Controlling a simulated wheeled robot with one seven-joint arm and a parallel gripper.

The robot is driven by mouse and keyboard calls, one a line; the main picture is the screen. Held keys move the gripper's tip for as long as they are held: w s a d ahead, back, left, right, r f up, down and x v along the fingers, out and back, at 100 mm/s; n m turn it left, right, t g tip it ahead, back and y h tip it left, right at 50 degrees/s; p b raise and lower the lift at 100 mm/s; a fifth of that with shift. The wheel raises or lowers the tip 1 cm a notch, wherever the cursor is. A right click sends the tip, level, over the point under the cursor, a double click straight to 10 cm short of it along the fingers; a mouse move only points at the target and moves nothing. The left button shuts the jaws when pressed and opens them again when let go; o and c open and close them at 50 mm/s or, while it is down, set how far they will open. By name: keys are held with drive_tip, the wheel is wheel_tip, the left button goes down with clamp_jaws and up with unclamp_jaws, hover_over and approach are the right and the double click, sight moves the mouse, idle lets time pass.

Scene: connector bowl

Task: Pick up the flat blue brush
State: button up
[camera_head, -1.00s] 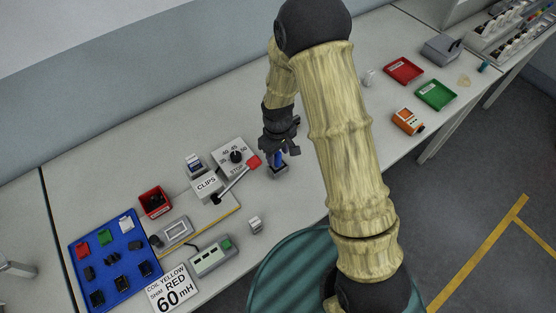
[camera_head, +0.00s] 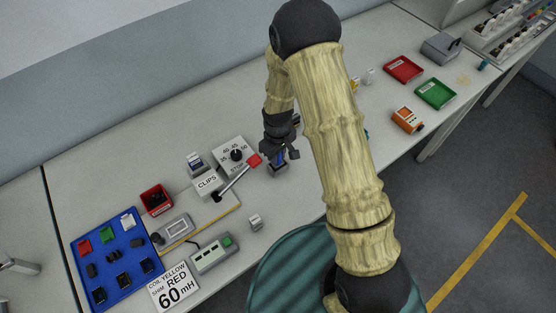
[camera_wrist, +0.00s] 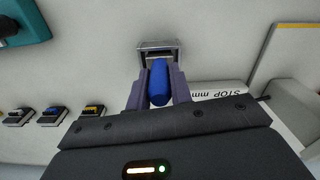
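The flat blue brush shows as an upright, rounded blue piece in the wrist view (camera_wrist: 159,84), between the two fingers of my gripper (camera_wrist: 160,88). In the head view only a small bit of its blue (camera_head: 280,160) shows under my gripper (camera_head: 281,154). A small grey block-like holder (camera_wrist: 159,47) lies just beyond the blue piece, and it shows below my gripper in the head view (camera_head: 278,171). The fingers stand close along both sides of the blue piece. Whether they press on it is unclear.
A grey dial box (camera_head: 232,152), a red-tipped lever (camera_head: 253,160) and a CLIPS box (camera_head: 207,184) stand just left of my gripper. A blue tray (camera_head: 113,283) is farther left. Red (camera_head: 403,70) and green (camera_head: 436,94) trays lie at right. Bare table lies in front of the holder.

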clamp_jaws()
drive_tip(key=shift+r, duration=0.15)
wheel_tip(320, 180, up, 10)
drive_tip(key=shift+f+b, duration=0.15)
drive_tip(key=shift+b, duration=1)
drive_tip(key=shift+s, duration=0.1)
drive_tip(key=shift+w+d, duration=0.2)
drive_tip(key=shift+w, duration=0.05)
drive_tip(key=w+d+f+m, duration=0.2)
drive_tip(key=w+d+m, duration=0.6)
drive_tip(key=d+m, duration=0.4)
drive_tip(key=shift+w+d, duration=0.15)
drive_tip(key=shift+d, duration=0.45)
